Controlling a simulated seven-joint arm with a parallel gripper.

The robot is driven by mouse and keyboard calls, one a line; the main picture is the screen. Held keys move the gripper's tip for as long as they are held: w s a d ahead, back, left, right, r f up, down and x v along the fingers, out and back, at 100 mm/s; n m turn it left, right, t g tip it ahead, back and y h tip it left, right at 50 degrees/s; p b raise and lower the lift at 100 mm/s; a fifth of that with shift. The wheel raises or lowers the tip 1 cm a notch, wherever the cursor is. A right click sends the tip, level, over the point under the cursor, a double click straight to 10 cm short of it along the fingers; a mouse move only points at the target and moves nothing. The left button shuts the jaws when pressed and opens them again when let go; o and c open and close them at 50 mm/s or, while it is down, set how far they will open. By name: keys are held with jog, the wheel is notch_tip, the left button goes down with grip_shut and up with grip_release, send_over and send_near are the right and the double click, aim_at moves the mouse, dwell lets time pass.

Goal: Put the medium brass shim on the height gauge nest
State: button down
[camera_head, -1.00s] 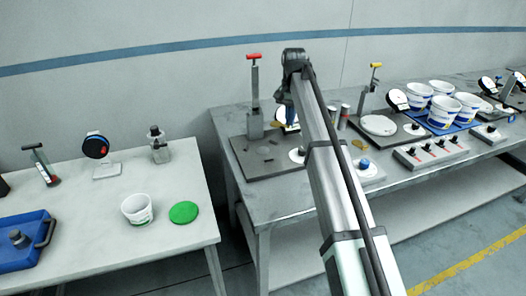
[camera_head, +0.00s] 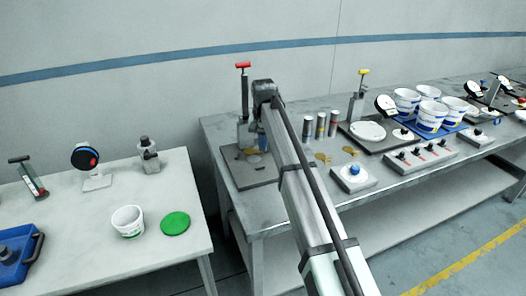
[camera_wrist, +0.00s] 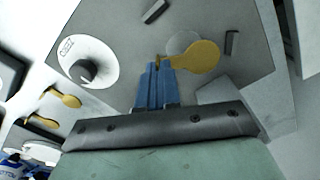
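My gripper (camera_head: 262,142) has two blue fingers, close together in the wrist view (camera_wrist: 158,66). They are shut on the small tab of a brass shim (camera_wrist: 202,57). The shim's round part extends right of the fingertips, over or on the dark base plate (camera_wrist: 245,65). It partly overlaps a pale round nest (camera_wrist: 182,40); I cannot tell whether they touch. In the head view the height gauge, a post with a red handle (camera_head: 243,66), stands at the back of this plate (camera_head: 245,180). My arm hides part of the plate there.
Two other brass shims (camera_head: 322,157) (camera_head: 350,150) lie on the bench to the right. Several banded cylinders (camera_head: 320,125) stand behind them. A white disc with a black knob (camera_wrist: 88,65) is left of my fingers in the wrist view. A blue-button box (camera_head: 355,175) is at the bench front.

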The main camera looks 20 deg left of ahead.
jog(key=shift+f, duration=1.45)
jog(key=shift+f, duration=0.1)
jog(key=c, duration=1.3)
grip_release()
jog(key=shift+c, duration=0.2)
notch_tip(320, 180, up, 12)
